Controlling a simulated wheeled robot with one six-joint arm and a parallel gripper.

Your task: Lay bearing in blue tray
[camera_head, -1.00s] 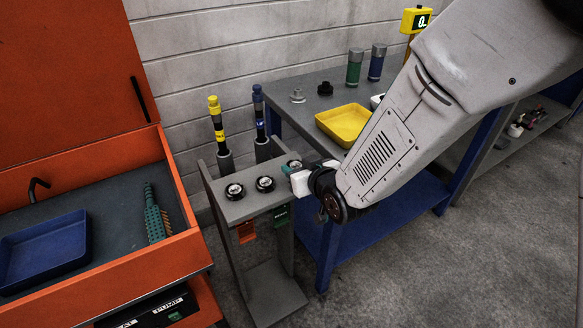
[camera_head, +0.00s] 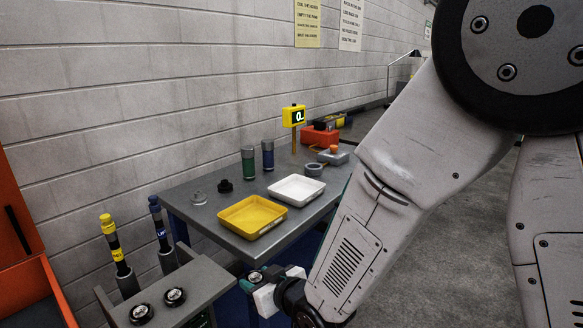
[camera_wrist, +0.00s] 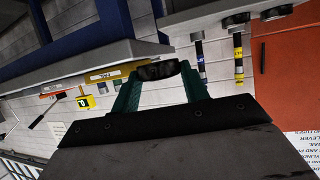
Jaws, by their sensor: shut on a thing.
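My gripper (camera_head: 256,278) is at the right end of the grey stand, low in the head view. In the wrist view its two green fingers (camera_wrist: 158,78) are shut on a dark round bearing (camera_wrist: 157,70). The held bearing is small and partly covered in the head view (camera_head: 255,275). Whether it touches the stand I cannot tell. Two similar dark rings with pale centres sit on the stand top, one at the left (camera_head: 141,313) and one at the right (camera_head: 174,297). The blue tray is not in the current frames.
A grey table (camera_head: 195,208) carries a yellow tray (camera_head: 252,216), a white tray (camera_head: 297,189), green and blue canisters and a display. An orange cabinet (camera_head: 35,290) stands at far left.

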